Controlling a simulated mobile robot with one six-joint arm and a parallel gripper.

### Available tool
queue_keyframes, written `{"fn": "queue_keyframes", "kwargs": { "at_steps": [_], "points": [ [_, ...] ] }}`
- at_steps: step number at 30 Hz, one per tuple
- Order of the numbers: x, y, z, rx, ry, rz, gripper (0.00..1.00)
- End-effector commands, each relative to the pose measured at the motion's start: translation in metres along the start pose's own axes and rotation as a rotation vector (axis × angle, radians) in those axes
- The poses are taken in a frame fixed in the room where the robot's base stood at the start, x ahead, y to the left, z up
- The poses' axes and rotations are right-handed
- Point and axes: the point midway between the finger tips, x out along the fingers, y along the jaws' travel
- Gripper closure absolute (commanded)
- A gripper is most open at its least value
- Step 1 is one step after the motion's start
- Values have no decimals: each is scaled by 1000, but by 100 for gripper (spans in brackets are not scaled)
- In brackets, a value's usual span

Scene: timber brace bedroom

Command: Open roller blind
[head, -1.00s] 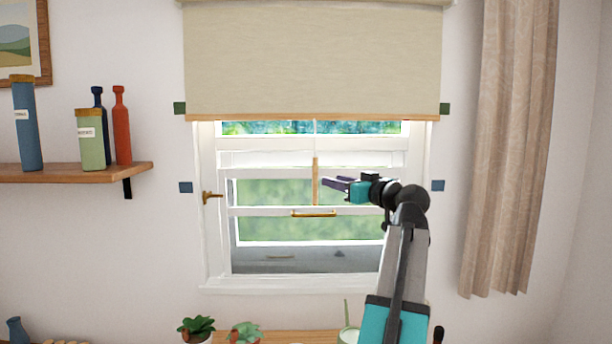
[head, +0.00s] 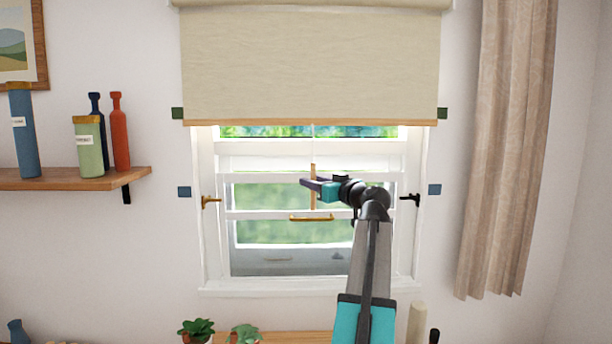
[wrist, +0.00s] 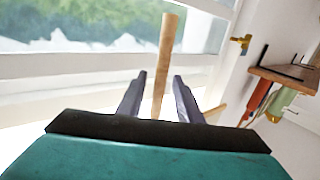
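The beige roller blind (head: 310,65) hangs over the upper part of the window, its wooden bottom bar (head: 310,122) a little below the window's top. A thin cord hangs from the bar's middle and ends in a wooden pull rod (head: 313,172). My gripper (head: 306,184) is at the rod's height in the head view. In the wrist view the gripper (wrist: 160,88) is open, and the rod (wrist: 166,55) stands slightly tilted between its two dark fingers, with gaps on both sides.
The white window has a brass handle (head: 210,201) at left, a black one (head: 411,199) at right and a brass sash pull (head: 311,218) below the rod. A shelf with bottles (head: 75,181) is at left; a curtain (head: 507,150) hangs at right.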

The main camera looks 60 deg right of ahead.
Motion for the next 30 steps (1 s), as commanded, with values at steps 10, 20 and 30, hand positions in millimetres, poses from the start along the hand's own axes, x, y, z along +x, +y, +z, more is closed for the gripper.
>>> {"fn": "queue_keyframes", "kwargs": {
  "at_steps": [10,20,30],
  "points": [
    [40,0,-2,1,0,-1,68],
    [46,-1,0,-1,0,-1,68],
    [46,-2,0,0,0,-2,100]
  ]
}}
